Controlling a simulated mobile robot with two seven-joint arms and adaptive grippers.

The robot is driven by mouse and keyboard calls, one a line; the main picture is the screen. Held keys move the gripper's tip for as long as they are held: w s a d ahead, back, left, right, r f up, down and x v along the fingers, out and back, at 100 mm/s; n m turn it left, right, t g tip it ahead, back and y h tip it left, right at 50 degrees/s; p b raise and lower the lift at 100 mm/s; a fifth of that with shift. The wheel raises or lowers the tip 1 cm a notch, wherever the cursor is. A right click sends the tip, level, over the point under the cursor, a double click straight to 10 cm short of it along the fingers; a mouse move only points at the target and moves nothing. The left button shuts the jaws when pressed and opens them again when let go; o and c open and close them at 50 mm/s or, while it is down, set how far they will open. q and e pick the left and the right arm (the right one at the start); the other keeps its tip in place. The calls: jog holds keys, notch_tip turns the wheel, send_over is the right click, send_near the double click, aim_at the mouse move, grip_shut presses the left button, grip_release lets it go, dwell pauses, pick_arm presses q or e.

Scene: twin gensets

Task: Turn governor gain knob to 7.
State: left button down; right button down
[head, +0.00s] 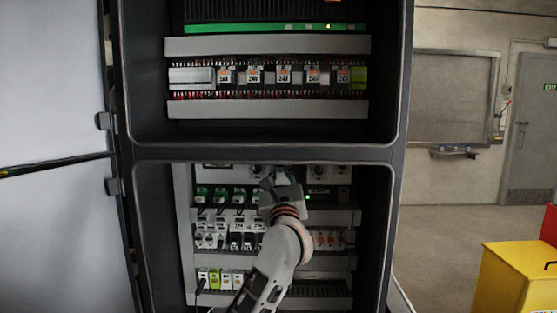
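An open control cabinet (390,152) stands in front of me in the head view, with an upper and a lower bay. My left arm comes up from the bottom, left of the middle, into the lower bay. My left gripper (277,178) is at the top of this bay, against or close in front of the upper panel row. Its fingers are small and partly hidden, so their opening is unclear. Small dark round knobs show beside it, one to the left (257,169) and others to the right (319,170). I cannot read labels or tell which is the governor gain knob.
A green light (308,197) glows right of the gripper. Rows of relays and breakers (214,238) fill the lower bay. The cabinet door (50,90) stands open at left. A yellow box (515,280) stands at lower right; the floor beyond is clear.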

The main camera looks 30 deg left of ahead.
pick_arm(q)
jog(key=m+t+h+p, duration=0.1)
jog(key=m+p, duration=0.1)
jog(key=m+h+p, duration=0.1)
jog(key=m+p, duration=0.1)
jog(key=m, duration=0.1)
jog(key=shift+s+a+r+t+h, duration=0.1)
jog(key=shift+a+r+t+h, duration=0.05)
jog(key=shift+t+h, duration=0.2)
jog(key=shift+m+t+h+p, duration=0.25)
jog(key=shift+m+p, duration=0.45)
jog(key=shift+p, duration=0.15)
jog(key=shift+f, duration=0.2)
pick_arm(e)
notch_tip(320, 180, up, 7)
jog(key=w+d, duration=0.1)
jog(key=shift+w+r, duration=0.1)
jog(key=shift+w, duration=0.05)
pick_arm(q)
jog(key=c, duration=2)
grip_release()
jog(key=shift+o, duration=0.2)
pick_arm(e)
jog(key=shift+r, duration=0.1)
jog(key=shift+a+t, duration=0.2)
jog(key=shift+t, duration=0.1)
